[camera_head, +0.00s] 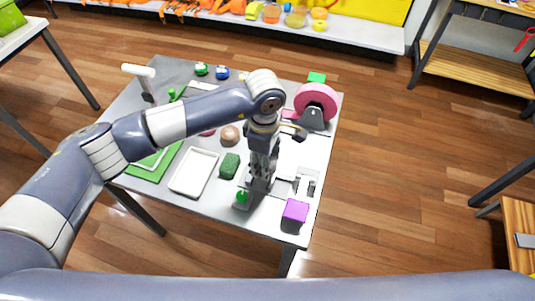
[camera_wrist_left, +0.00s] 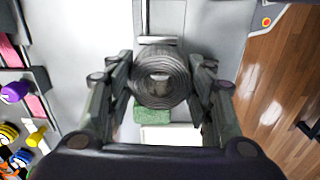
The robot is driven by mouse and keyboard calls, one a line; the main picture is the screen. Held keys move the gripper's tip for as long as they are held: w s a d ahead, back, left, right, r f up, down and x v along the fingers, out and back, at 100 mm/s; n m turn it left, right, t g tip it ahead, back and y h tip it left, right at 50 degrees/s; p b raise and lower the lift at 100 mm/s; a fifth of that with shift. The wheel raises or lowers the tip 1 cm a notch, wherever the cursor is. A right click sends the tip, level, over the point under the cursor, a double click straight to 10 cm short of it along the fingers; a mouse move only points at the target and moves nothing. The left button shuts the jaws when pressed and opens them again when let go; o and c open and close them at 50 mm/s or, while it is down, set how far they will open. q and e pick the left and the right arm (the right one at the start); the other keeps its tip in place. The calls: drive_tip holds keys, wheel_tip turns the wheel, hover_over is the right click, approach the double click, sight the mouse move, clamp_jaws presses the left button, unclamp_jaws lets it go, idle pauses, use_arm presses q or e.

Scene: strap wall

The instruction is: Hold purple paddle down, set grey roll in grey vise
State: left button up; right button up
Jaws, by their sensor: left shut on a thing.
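My left gripper (camera_head: 259,184) reaches down over the front right part of the table. In the left wrist view its fingers (camera_wrist_left: 161,84) are shut on the sides of the grey roll (camera_wrist_left: 160,93), whose round ringed end faces the camera. In the head view the gripper mostly hides the roll. A purple block (camera_head: 295,211), which looks like the purple paddle, is at the table's front right corner. A pale grey two-post fixture (camera_head: 306,181), probably the grey vise, stands just behind it, right of the gripper. It looks empty. My right gripper is out of view.
A green sponge (camera_head: 230,164) and a white tray (camera_head: 194,172) lie left of the gripper. A green knob (camera_head: 242,196) is near the front edge. A pink wheel (camera_head: 316,101) on a dark stand is at the back right. The floor right of the table is clear.

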use_arm(q)
drive_tip(key=shift+d+f+n, duration=0.25)
drive_tip(key=shift+d+n, duration=0.05)
drive_tip(key=shift+f+b, duration=0.4)
drive_tip(key=shift+f, duration=1.5)
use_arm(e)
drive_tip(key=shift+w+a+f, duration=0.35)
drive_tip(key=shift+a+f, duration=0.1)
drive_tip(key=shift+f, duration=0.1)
